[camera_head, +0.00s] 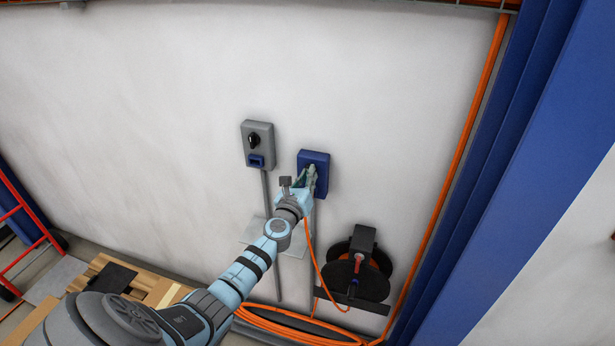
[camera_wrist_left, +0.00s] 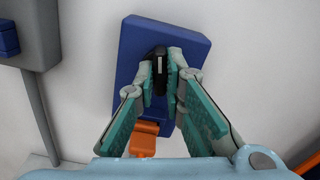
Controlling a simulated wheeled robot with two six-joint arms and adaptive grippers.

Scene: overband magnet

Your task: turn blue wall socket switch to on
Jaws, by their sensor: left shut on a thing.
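The blue wall socket (camera_head: 321,158) is mounted on the white wall, right of a grey switch box. In the left wrist view the blue socket (camera_wrist_left: 133,60) fills the upper middle, with a black switch knob (camera_wrist_left: 159,66) bearing a light line near its top. My left gripper (camera_head: 312,173) is at the front of the socket, and in the left wrist view its fingers (camera_wrist_left: 161,75) are shut on the knob from both sides. The fingers hide part of the knob. An orange plug (camera_wrist_left: 144,139) sits at the socket's lower edge. My right gripper is not in view.
A grey switch box (camera_head: 258,144) with a black knob and a blue socket hangs to the left. A black cable reel (camera_head: 357,269) is below right, with orange cable (camera_head: 290,325) coiled on the floor. A blue column (camera_head: 500,170) stands at right; wooden pallets lie lower left.

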